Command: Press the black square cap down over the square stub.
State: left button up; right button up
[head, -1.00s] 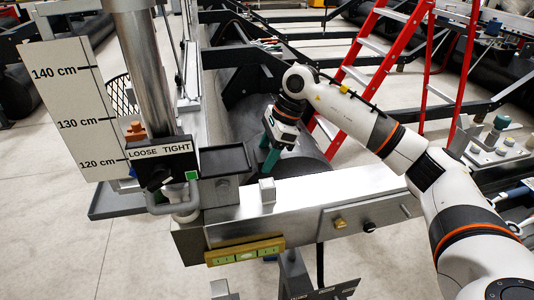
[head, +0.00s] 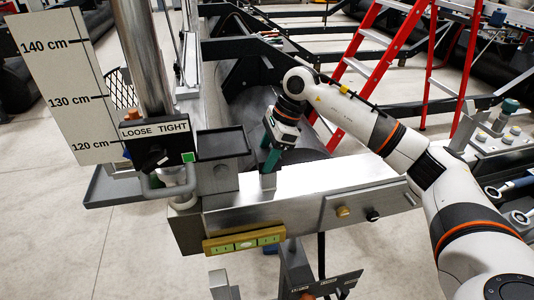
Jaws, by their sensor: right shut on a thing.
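My left gripper is not in view.
A brass knob (head: 342,211) and a black knob (head: 373,215) are on the beam's front. A red ladder (head: 365,62) stands behind my right arm.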

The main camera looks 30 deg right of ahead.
jog(key=shift+b, duration=0.4)
dwell(1.2)
jog(key=shift+f+b, duration=1.55)
jog(key=shift+f, duration=0.4)
jog(key=o, duration=1.1)
jog(key=shift+c, duration=0.2)
jog(key=b+v, duration=0.1)
jog(key=v, duration=1.1)
jog(key=shift+b, duration=0.35)
jog(key=shift+s+f, duration=0.1)
